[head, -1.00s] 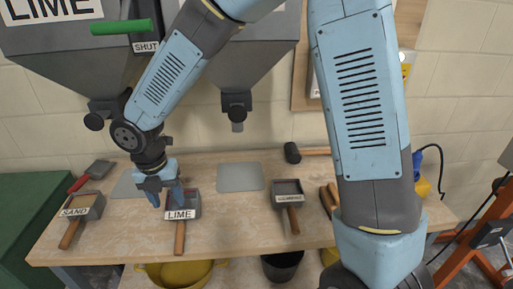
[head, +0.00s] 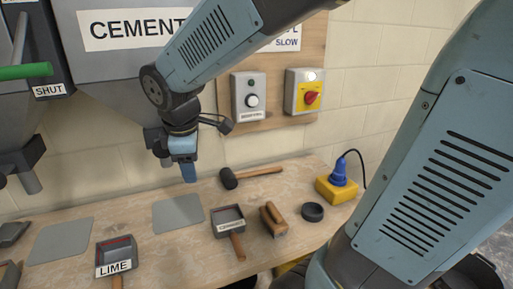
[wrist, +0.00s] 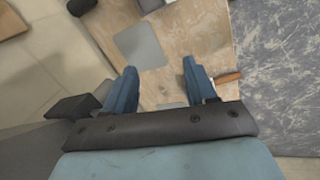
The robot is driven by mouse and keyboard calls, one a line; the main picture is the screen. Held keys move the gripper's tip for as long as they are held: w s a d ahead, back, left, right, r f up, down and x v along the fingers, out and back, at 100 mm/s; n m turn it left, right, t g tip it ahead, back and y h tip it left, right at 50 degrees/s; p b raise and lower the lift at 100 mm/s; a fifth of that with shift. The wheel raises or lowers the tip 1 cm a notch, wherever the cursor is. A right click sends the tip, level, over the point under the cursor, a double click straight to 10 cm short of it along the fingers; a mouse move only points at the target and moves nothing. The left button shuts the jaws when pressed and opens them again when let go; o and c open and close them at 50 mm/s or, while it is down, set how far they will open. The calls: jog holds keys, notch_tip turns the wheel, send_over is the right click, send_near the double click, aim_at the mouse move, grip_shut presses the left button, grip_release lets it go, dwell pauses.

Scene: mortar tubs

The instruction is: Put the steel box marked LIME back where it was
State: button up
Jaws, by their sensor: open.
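The steel box marked LIME (head: 114,257) stands on the bench in the head view, between two grey plates and a little nearer the front. Its wooden handle points toward me, and a reddish patch shows inside it. My gripper (head: 190,177) is above the bench near the back, right of the LIME box and clear of it. In the wrist view my gripper (wrist: 159,66) has its two blue fingers well apart with nothing held between them. A wooden handle (wrist: 229,78) shows beside the right finger there; I cannot tell whose it is.
The left plate (head: 60,242) and right plate (head: 178,214) are bare. A CEMENT box (head: 229,219), wooden float (head: 273,219), black ring (head: 313,212), mallet (head: 255,174) and yellow socket box (head: 337,190) stand farther right. A hopper marked CEMENT (head: 130,65) hangs above.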

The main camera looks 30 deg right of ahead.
jog(key=s+d+r+m+t+y, duration=0.1)
jog(key=s+d+r+m+t, duration=0.1)
jog(key=s+d+r+m, duration=0.3)
jog(key=shift+s+d+r+m, duration=0.2)
jog(key=shift+s+d+m, duration=2.15)
jog(key=shift+d+m, duration=1.7)
jog(key=shift+a+m, duration=0.55)
jog(key=shift+a, duration=0.05)
